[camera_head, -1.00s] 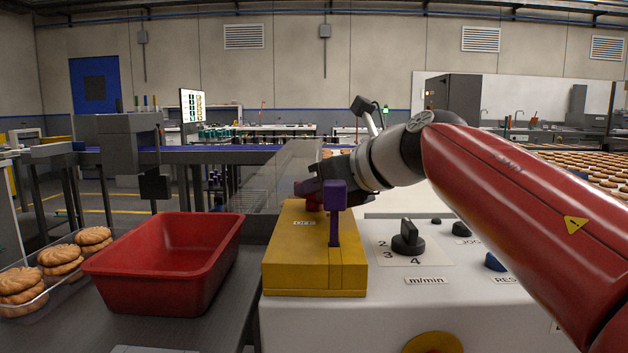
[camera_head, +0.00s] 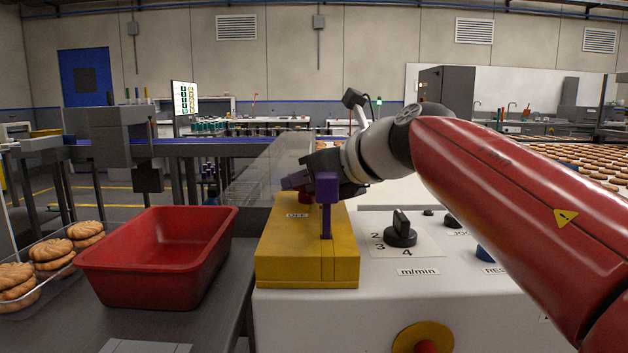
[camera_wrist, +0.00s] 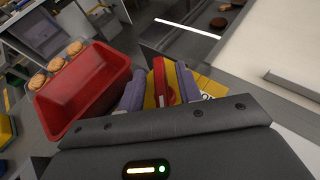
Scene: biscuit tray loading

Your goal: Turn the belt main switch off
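In the head view my gripper (camera_head: 311,190) is over the box and mostly hides the handle. Its purple fingers reach down one on each side of it. The fingers look apart, with yellow showing between finger and handle. Contact with the handle cannot be told.
Right of the box are a black speed dial (camera_head: 400,232) marked m/min, further small buttons and a red and yellow button (camera_head: 424,340) on the front. Left are a red bin (camera_head: 155,262) and a clear tray of biscuits (camera_head: 45,287). A conveyor stands behind.

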